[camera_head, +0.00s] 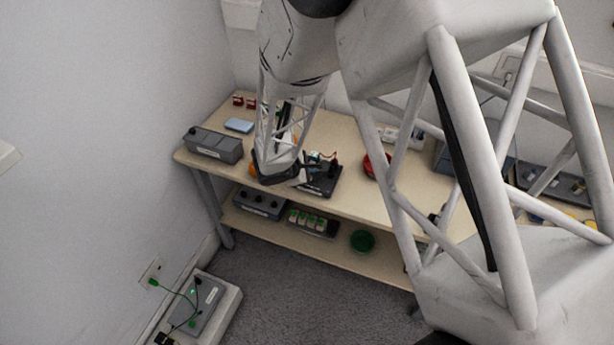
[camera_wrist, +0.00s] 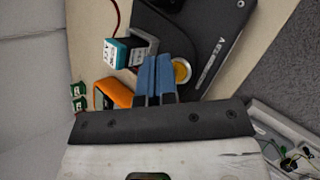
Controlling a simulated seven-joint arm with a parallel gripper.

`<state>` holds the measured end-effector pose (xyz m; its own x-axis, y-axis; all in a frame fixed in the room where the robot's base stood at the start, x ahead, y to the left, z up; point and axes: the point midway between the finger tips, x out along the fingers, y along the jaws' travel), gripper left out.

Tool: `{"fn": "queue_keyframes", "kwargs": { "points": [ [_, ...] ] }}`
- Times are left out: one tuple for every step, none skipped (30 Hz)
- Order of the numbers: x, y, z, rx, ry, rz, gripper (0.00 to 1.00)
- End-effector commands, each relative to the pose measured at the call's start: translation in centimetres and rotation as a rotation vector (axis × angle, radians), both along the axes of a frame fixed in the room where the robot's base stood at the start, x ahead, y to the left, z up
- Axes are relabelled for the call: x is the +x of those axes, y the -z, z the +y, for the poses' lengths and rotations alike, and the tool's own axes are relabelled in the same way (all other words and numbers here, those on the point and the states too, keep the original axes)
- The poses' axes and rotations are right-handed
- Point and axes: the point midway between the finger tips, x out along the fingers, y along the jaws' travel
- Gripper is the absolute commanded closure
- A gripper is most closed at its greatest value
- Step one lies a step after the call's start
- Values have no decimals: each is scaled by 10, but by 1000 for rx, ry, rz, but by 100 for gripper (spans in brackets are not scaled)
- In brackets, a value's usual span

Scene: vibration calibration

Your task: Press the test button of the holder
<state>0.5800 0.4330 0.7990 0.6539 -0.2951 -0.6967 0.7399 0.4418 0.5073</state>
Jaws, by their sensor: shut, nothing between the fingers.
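The holder is a black plate with white lettering (camera_wrist: 222,40) in the wrist view. It also shows on the tabletop in the head view (camera_head: 324,181), partly behind my arm. A round yellow button (camera_wrist: 183,72) sits on the plate in the wrist view. My gripper (camera_wrist: 157,60) is shut and empty, its two blue fingers side by side. The fingers overlap the button's left edge in the picture; I cannot tell whether they touch it. A small teal and white block (camera_wrist: 120,52) is left of the fingers, beside a grey bracket.
An orange object (camera_wrist: 114,93) lies left of my gripper. On the table (camera_head: 225,169) are a grey box (camera_head: 214,145), a light blue box (camera_head: 239,125) and a red bowl (camera_head: 374,166). The lower shelf holds devices and a green bowl (camera_head: 362,241).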

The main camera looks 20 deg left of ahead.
Motion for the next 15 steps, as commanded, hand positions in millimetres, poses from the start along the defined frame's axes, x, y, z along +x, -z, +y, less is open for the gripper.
{"fn": "queue_keyframes", "kwargs": {
  "points": [
    [0, 0, 0, 0, 0, 0, 100],
    [0, 0, 0, 0, 0, 0, 100],
    [0, 1, 0, 0, 0, 0, 100],
    [0, 1, 0, 0, 0, 0, 100],
    [0, 2, 0, 0, 0, 0, 100],
    [0, 2, 0, 0, 0, 0, 100],
    [0, 3, 0, 0, 0, 0, 100],
    [0, 4, 0, 0, 0, 0, 100],
    [0, 5, 0, 0, 0, 0, 100],
    [0, 6, 0, -1, -1, 0, 100],
    [0, 7, 0, -1, -1, 0, 100],
    [0, 8, 0, -1, -1, 0, 100],
    [0, 8, 0, -1, -1, 0, 100],
    [0, 9, 0, -1, -1, 0, 100],
    [0, 9, 0, -1, -1, 0, 100]
  ]
}}
